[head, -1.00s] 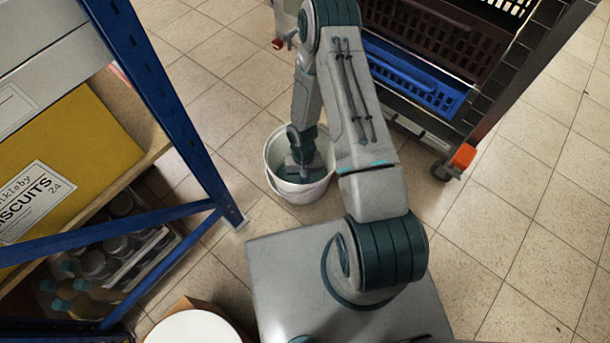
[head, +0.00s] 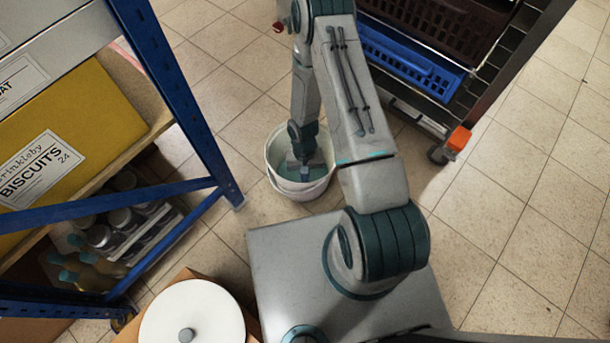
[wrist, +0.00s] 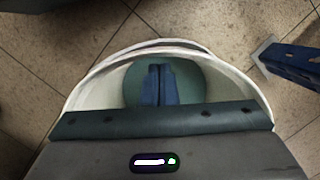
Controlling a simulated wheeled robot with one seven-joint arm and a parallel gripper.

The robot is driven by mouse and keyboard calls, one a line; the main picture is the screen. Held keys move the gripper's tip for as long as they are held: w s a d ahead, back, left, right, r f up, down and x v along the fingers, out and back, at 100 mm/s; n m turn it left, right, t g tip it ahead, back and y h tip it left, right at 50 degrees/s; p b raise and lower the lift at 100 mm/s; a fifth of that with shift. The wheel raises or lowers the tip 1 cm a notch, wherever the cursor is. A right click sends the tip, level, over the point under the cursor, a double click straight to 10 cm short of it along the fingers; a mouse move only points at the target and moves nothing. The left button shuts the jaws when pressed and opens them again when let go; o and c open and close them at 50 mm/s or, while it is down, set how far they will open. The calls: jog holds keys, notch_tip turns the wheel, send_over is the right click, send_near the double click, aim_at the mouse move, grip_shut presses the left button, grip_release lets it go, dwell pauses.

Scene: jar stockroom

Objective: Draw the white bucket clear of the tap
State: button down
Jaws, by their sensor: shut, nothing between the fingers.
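The white bucket (head: 302,190) stands upright on the tiled floor just beyond my base. Its rim also shows in the wrist view (wrist: 245,82), around a teal inside. My gripper (head: 304,172) reaches down inside the bucket, below the rim. In the wrist view its two fingers (wrist: 158,85) are together with nothing between them. Whether they touch the bucket's inner wall is hard to tell. No tap can be made out clearly; a small red part (head: 279,27) shows beside my arm at the top, mostly cut off.
A blue-framed shelf (head: 190,100) with a yellow biscuits box (head: 85,115) stands close on the left. A rack with a blue crate (head: 410,62) and orange corner (head: 459,138) is at the upper right. A round white lid (head: 192,312) is near my base. Floor at right is clear.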

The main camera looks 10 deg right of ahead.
jog(key=p+v, duration=0.5)
jog(key=v, duration=0.4)
